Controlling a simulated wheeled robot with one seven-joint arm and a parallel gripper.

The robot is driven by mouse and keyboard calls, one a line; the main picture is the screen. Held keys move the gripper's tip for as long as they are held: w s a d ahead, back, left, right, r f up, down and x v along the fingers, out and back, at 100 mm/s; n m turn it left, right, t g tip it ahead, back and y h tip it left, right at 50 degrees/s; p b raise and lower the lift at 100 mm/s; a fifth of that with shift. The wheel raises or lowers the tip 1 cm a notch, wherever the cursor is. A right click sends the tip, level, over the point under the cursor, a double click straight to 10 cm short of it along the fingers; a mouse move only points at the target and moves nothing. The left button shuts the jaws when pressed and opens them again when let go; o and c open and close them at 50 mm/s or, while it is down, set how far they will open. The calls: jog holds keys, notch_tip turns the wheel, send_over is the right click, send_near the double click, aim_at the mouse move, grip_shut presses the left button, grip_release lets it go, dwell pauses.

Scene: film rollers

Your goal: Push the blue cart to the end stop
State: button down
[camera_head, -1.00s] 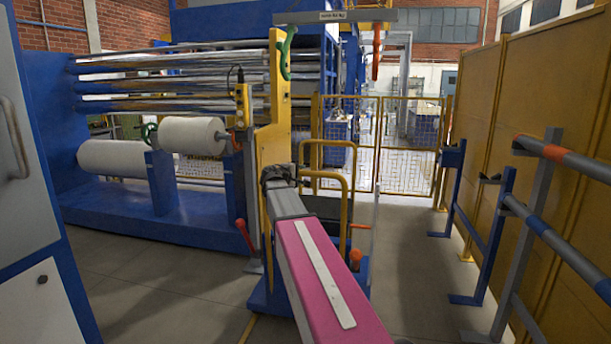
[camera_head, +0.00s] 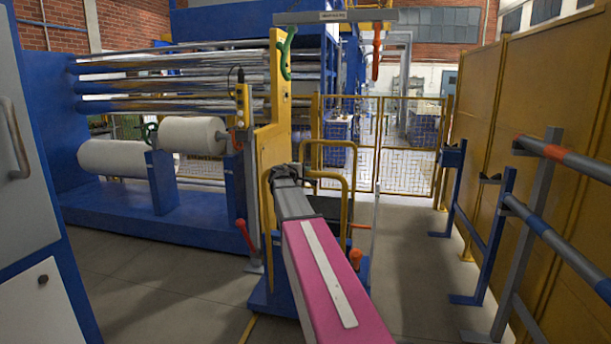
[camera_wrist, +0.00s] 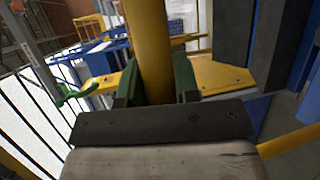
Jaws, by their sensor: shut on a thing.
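The blue cart (camera_head: 262,300) stands on the floor ahead, with a blue base, a tall yellow upright plate and yellow tube handles (camera_head: 349,200). My arm crosses in front of it and hides part of its base. My gripper (camera_head: 277,172) is at the yellow handle on the cart's near side. In the wrist view, the green fingers of my gripper (camera_wrist: 158,84) are shut around an upright yellow tube (camera_wrist: 148,45), one finger on each side. I cannot pick out the end stop in either view.
A blue machine frame with white film rolls (camera_head: 115,157) and shiny rollers stands to the left. A yellow mesh fence (camera_head: 405,150) is behind. Blue and grey rack posts (camera_head: 485,235) and a yellow wall (camera_head: 545,80) line the right. Grey floor is clear between cart and racks.

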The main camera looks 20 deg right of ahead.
jog(key=w+d, duration=0.9)
jog(key=w, duration=0.4)
jog(key=w+d, duration=0.9)
jog(key=w, duration=0.5)
jog(key=w+d, duration=0.9)
jog(key=w, duration=0.4)
jog(key=shift+w+d, duration=0.15)
jog(key=shift+w, duration=0.15)
jog(key=shift+r, duration=0.15)
jog(key=c, duration=0.8)
grip_release()
jog(key=shift+c, duration=0.2)
jog(key=shift+s, duration=0.1)
jog(key=v, duration=1)
jog(key=shift+a, duration=0.4)
jog(key=shift+s, duration=0.15)
